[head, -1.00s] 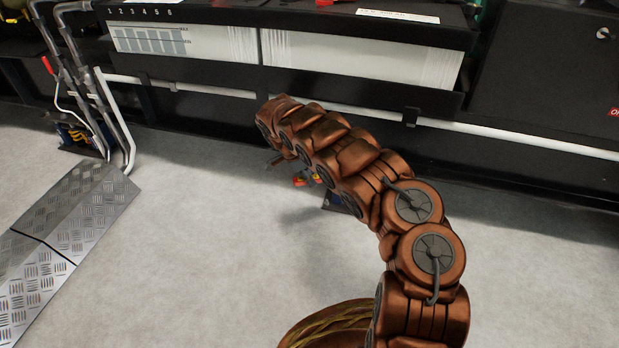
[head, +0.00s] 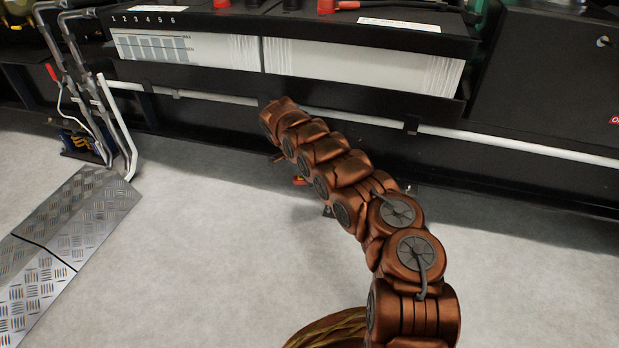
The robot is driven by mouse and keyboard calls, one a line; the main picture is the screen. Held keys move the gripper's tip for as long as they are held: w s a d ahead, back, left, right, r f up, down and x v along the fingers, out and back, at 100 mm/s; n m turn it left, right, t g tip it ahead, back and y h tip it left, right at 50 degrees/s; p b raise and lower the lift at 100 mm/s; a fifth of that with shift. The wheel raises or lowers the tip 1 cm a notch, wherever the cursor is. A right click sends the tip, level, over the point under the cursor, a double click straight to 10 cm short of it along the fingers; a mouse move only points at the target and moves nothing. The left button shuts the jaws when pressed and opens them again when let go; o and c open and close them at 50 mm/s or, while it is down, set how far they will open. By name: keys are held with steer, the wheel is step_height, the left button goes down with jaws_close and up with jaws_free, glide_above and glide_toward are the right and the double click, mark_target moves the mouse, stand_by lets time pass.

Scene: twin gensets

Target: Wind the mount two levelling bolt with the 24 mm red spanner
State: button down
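My copper-coloured arm curves up from the lower right, and its far end hides most of what lies behind it. My gripper cannot be made out clearly; only a small brown piece shows past the arm's left side. A small red-orange piece (head: 300,181) shows just below that, against the floor. I cannot tell whether it is the red spanner or part of something else. A blue and orange fitting (head: 76,138) sits low at the far left, behind the bent tubes; I cannot tell whether it is a mount. No levelling bolt can be made out.
A black rack (head: 300,32) with white cases and red terminals runs along the back. A white pipe (head: 470,138) runs beneath it. Bent grey tubes (head: 85,85) stand at the left. A tread-plate ramp (head: 70,235) lies below them. The grey floor (head: 190,255) at centre-left is clear.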

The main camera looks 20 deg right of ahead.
steer(key=shift+a+r, duration=0.1)
steer(key=shift+a, duration=0.3)
steer(key=shift+s, duration=0.35)
steer(key=shift+n, duration=0.3)
steer(key=shift+a, duration=0.1)
steer(key=c, duration=1.5)
jaws_free()
jaws_close()
steer(key=shift+s+d, duration=0.1)
steer(key=shift+d, duration=0.2)
steer(key=shift+d, duration=0.15)
